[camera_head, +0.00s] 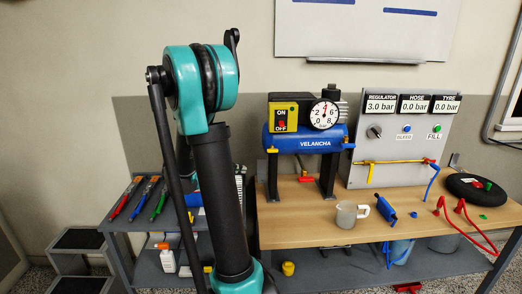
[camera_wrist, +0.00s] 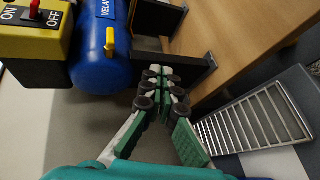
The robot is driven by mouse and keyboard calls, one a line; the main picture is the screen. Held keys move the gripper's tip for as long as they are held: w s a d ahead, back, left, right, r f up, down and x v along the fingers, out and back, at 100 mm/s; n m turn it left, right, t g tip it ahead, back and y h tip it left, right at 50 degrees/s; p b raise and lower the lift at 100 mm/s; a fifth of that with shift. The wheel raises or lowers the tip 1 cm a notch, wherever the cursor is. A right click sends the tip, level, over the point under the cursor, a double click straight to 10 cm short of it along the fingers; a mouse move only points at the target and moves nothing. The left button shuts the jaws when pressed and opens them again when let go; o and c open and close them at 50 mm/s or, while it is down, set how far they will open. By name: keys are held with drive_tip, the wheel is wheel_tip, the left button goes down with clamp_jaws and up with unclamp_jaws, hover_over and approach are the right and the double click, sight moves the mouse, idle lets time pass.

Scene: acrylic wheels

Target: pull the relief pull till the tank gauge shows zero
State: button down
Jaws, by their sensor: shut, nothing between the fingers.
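The blue tank (camera_head: 305,141) marked VELANCHA stands on black legs on the wooden bench. Its round white gauge (camera_head: 323,114) has the needle near 4, pointing about straight up. A small red piece (camera_head: 305,179) shows under the tank; I cannot tell whether it is the relief pull. A yellow fitting (camera_head: 271,150) is at the tank's left end; a yellow fitting also shows on the tank in the wrist view (camera_wrist: 110,42). My gripper (camera_wrist: 162,88) is shut and empty, beside the tank's end and close to a black leg. In the head view my arm hides it.
A yellow ON/OFF switch box (camera_head: 283,118) sits on the tank. A panel (camera_head: 403,140) reads regulator 3.0, hose 0.0 and tyre 0.0 bar. A clear jug (camera_head: 346,216) and a blue tool (camera_head: 386,208) are on the bench. A slatted metal rack (camera_wrist: 255,122) lies right of my gripper.

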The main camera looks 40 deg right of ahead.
sight(269, 147)
drive_tip(key=w+d+r+m+g+h, duration=0.2)
drive_tip(key=w+d+r+g+h, duration=0.1)
drive_tip(key=w+r+h, duration=0.15)
drive_tip(key=shift+y, duration=0.45)
drive_tip(key=x, duration=0.9)
drive_tip(key=shift+s+d+r, duration=0.1)
drive_tip(key=shift+s+d, duration=0.05)
drive_tip(key=shift+s, duration=0.25)
